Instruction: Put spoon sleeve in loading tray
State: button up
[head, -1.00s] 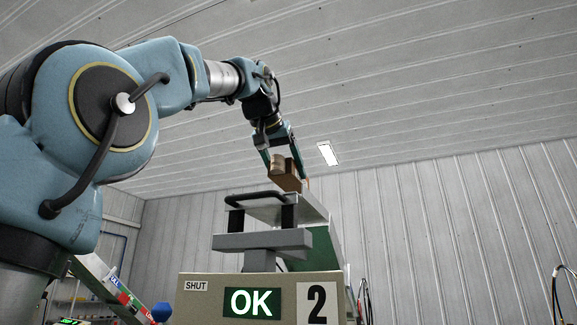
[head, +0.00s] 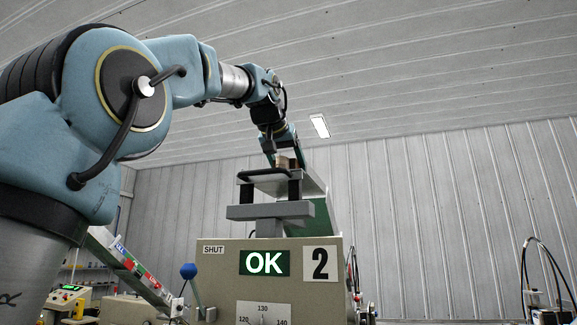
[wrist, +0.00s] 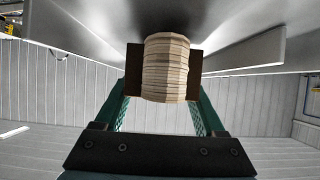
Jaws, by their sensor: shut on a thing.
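My gripper (head: 283,152) is shut on the spoon sleeve (head: 284,162), high at the top of the machine. The grey loading tray (head: 316,183) slopes at the machine's top, behind a black rail. In the wrist view a grey surface with a pale lip (wrist: 225,66) lies close to the sleeve. The sleeve's lower part is hidden in the head view; I cannot tell whether it touches the tray.
The beige machine housing (head: 225,285) stands below, with SHUT, OK and 2 signs. The black rail (head: 264,173) stands in front of the tray top. A blue-knobbed lever (head: 188,271) is at left, and cables (head: 545,262) rise at far right. Open air surrounds the arm above.

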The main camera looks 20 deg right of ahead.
jog(key=shift+f+b, duration=0.5)
jog(key=shift+f, duration=0.05)
jog(key=o, duration=1.5)
jog(key=b+v, duration=0.2)
jog(key=v, duration=0.8)
jog(key=shift+s+a+r, duration=0.2)
jog(key=shift+s, duration=0.05)
